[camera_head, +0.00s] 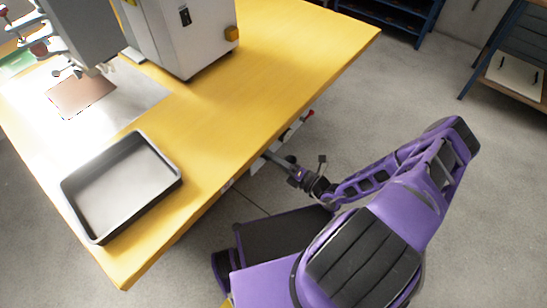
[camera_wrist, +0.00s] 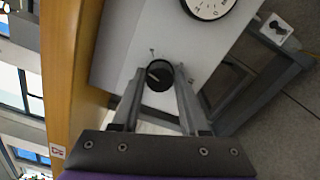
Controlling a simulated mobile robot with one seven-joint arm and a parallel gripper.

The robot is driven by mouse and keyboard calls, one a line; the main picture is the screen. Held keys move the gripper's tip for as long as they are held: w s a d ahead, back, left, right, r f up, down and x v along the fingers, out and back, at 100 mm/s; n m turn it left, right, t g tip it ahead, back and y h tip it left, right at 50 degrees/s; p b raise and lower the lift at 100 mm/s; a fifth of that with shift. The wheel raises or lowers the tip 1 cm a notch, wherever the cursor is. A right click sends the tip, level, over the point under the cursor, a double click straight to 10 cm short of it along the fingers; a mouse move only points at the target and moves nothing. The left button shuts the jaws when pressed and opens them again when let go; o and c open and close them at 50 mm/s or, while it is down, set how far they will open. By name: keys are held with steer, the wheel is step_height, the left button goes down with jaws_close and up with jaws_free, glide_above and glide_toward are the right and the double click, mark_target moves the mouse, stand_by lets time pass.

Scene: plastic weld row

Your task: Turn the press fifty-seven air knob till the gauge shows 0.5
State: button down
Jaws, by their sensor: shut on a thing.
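The air knob (camera_wrist: 158,76) is a round black knob with a pale mark on a light panel, in the wrist view. My gripper (camera_wrist: 159,70) is shut on it, with one finger at each side. The gauge (camera_wrist: 208,7) is a white dial with a black rim above and right of the knob. Its top is cut off by the frame, and I cannot read its needle. In the head view, my gripper reaches in under the yellow table's right edge, where its fingertips, the knob and the gauge are hidden.
The yellow table (camera_head: 290,50) carries a dark empty tray (camera_head: 122,185) and a white press machine (camera_head: 190,35). In the wrist view, a grey frame bar (camera_wrist: 262,92) runs right of the panel, and a wooden edge (camera_wrist: 68,70) stands at left.

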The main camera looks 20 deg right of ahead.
steer(key=shift+c, duration=2.2)
jaws_free()
steer(key=shift+s+d, duration=0.1)
steer(key=v, duration=1.7)
